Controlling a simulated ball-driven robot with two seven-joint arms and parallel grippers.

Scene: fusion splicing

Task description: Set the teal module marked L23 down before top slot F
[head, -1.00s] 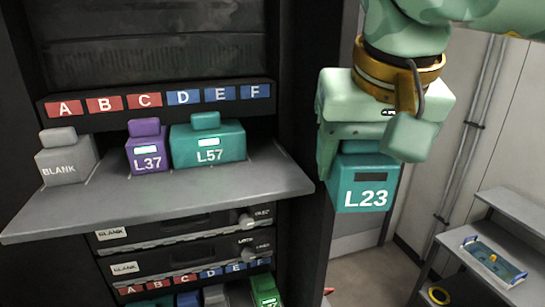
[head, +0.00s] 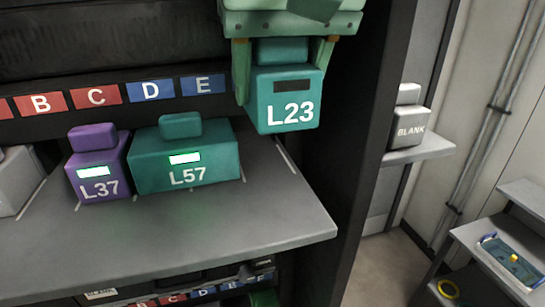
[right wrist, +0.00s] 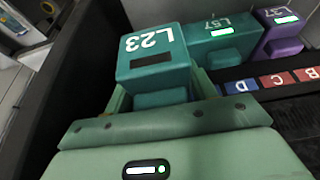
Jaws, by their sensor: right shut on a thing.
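The teal module marked L23 (head: 285,108) is held upright between the fingers of my right gripper (head: 284,72), which is shut on its top handle. It hangs over the right end of the grey shelf (head: 230,225), right of the E label (head: 204,84). It seems to be above the shelf surface; the exact gap is hard to tell. The F label is hidden behind my gripper and the module. In the right wrist view L23 (right wrist: 152,65) sits between the fingers, beside L57. My left gripper is not in view.
The wide teal module L57 (head: 190,165) stands close left of L23, with the purple module L37 (head: 98,170) further left. A dark cabinet post (head: 365,120) borders the shelf on the right. Beyond it a grey BLANK module (head: 408,128) sits on a side ledge. The shelf front is clear.

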